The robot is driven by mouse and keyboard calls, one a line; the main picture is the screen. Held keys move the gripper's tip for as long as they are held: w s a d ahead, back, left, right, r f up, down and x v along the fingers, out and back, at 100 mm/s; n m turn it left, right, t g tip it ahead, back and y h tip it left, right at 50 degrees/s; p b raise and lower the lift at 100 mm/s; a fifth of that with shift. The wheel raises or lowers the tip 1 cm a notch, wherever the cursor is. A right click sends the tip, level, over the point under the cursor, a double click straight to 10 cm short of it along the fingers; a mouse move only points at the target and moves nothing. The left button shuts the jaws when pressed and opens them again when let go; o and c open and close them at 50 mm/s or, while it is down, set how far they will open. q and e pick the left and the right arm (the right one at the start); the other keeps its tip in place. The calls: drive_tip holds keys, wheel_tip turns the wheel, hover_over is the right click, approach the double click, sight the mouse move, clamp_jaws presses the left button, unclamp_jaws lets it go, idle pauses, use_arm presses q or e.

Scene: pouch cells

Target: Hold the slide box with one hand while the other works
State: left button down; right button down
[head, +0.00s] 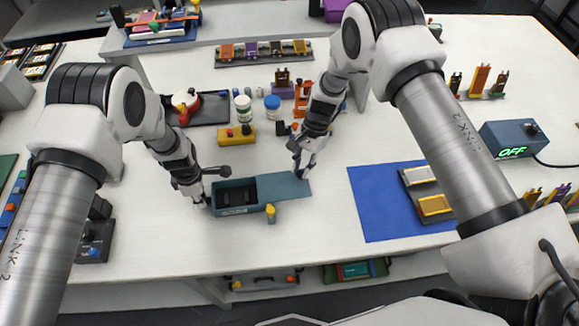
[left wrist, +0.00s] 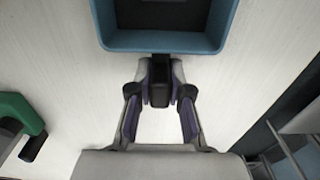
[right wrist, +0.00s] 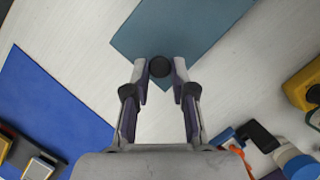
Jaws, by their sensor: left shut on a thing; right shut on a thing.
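The teal slide box (head: 222,209) lies on the white table with its flat lid (head: 290,188) slid far out to the right. The open left part shows dark contents. My left gripper (head: 206,199) is at the box's left end, shut on a dark tab (left wrist: 160,85) there; the box rim (left wrist: 165,42) shows just beyond it in the left wrist view. My right gripper (head: 298,168) is at the lid's far right part, shut on a round black knob (right wrist: 160,67) by the edge of the lid (right wrist: 185,30).
A small yellow piece (head: 270,213) stands at the box's front side. A blue mat (head: 375,205) with a dark tray of cells lies to the right, with bare table between. A yellow block (head: 237,137), jars and a dark tray (head: 215,108) stand behind.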

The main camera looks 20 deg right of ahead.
drive_tip(key=c, duration=0.9)
unclamp_jaws()
drive_tip(key=shift+a, duration=0.1)
drive_tip(key=shift+c, duration=0.2)
drive_tip(key=shift+r, duration=0.1)
drive_tip(key=v, duration=1.2)
use_arm(q)
drive_tip(key=c, duration=1)
unclamp_jaws()
